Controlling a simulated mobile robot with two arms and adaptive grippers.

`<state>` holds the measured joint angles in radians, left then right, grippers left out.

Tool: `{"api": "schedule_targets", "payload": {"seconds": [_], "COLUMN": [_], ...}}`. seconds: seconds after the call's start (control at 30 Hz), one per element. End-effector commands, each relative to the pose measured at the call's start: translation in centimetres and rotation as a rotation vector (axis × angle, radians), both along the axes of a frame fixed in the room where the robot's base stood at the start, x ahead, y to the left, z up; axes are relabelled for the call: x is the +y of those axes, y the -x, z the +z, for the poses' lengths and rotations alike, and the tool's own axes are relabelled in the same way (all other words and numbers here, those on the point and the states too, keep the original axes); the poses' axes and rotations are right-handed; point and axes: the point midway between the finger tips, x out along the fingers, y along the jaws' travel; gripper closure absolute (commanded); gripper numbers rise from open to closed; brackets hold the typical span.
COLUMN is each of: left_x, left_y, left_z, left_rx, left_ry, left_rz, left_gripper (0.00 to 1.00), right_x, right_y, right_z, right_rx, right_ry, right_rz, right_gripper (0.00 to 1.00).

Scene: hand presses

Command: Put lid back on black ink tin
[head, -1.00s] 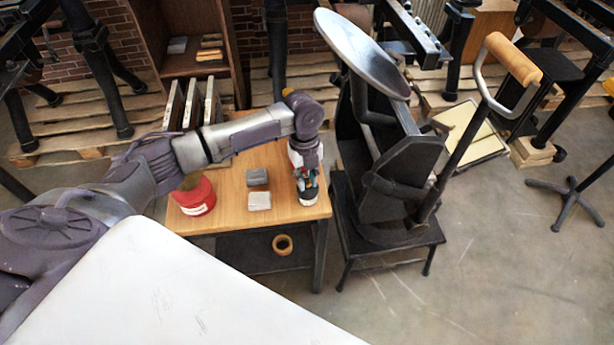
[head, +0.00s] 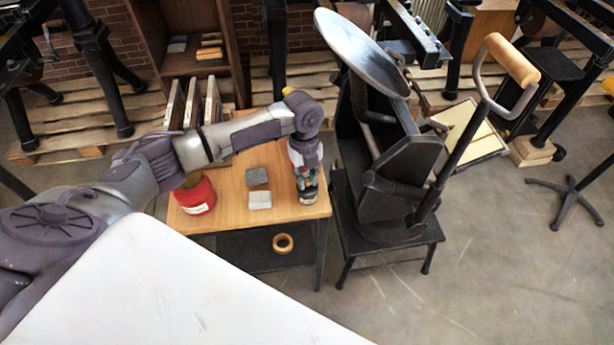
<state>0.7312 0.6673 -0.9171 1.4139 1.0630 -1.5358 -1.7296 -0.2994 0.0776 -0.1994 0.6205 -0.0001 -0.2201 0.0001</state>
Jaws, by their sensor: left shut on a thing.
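My left gripper (head: 307,188) points down at the right front of the small wooden table (head: 228,219). It is shut on a small grey lid, mostly hidden by the fingers. The black ink tin (head: 309,200) stands on the table directly below the fingers, and only a little of its side shows. The lid appears at the tin's top, but I cannot tell whether it is seated or just above. My right gripper is not in view.
A red can (head: 196,197) stands at the table's left. Two grey blocks, one darker (head: 257,176) and one lighter (head: 260,200), lie mid-table. The black hand press (head: 395,170) stands close on the right. A tape roll (head: 283,243) sits on the shelf below.

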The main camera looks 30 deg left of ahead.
Motion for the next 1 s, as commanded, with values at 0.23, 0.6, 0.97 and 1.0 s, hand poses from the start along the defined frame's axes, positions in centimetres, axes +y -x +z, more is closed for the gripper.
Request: {"api": "schedule_targets", "payload": {"seconds": [0.23, 0.6, 0.97, 1.0], "left_x": [-0.01, -0.02, -0.01, 0.00], "left_y": [0.01, 0.01, 0.01, 0.00], "left_z": [-0.04, 0.05, -0.05, -0.04], "left_rx": [0.000, 0.000, 0.000, 0.000], "left_ry": [0.000, 0.000, 0.000, 0.000], "left_rz": [0.000, 0.000, 0.000, 0.000], "left_gripper": [0.99, 0.99, 0.99, 0.99], "right_x": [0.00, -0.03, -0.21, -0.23], "right_y": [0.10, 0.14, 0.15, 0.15], "right_z": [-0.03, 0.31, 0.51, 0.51], "right_rx": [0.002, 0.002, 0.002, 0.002], "right_ry": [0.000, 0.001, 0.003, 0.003], "right_rz": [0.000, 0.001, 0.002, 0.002], "right_gripper": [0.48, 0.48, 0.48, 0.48]}}
